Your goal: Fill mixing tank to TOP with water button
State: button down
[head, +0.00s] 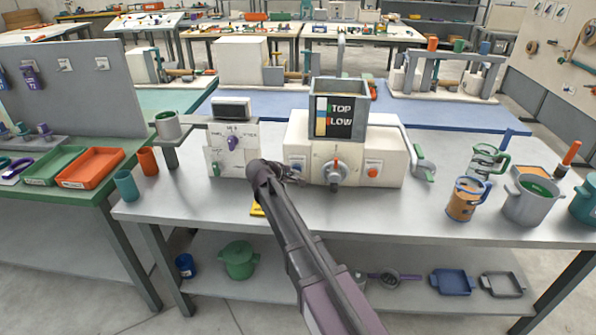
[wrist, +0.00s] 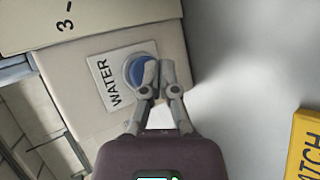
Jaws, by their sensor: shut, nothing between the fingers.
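The mixing tank (head: 340,98) is an open grey box with a dark front marked TOP and LOW, on top of a cream machine (head: 385,148). Its water level is too small to tell. The blue water button (wrist: 137,69) sits by a WATER label (wrist: 109,84) on the machine's front, in the wrist view. My gripper (wrist: 160,68) is shut and empty. Its fingertips overlap the right side of the button in that view; whether they touch it I cannot tell. In the head view my gripper (head: 298,174) is at the machine's lower left front, partly covering the button area.
A grey-handled dial (head: 336,172) and an orange-red button (head: 373,172) are to the right on the machine's front. A cream control box (head: 230,148) stands to the left. Cups and jugs, including a grey pot (head: 528,206), stand at the right. A yellow tag (wrist: 304,145) lies nearby.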

jog(key=shift+s, duration=0.3)
jog(key=shift+s, duration=0.15)
jog(key=shift+s+a, duration=0.1)
jog(key=shift+s, duration=2.3)
jog(key=shift+s, duration=0.1)
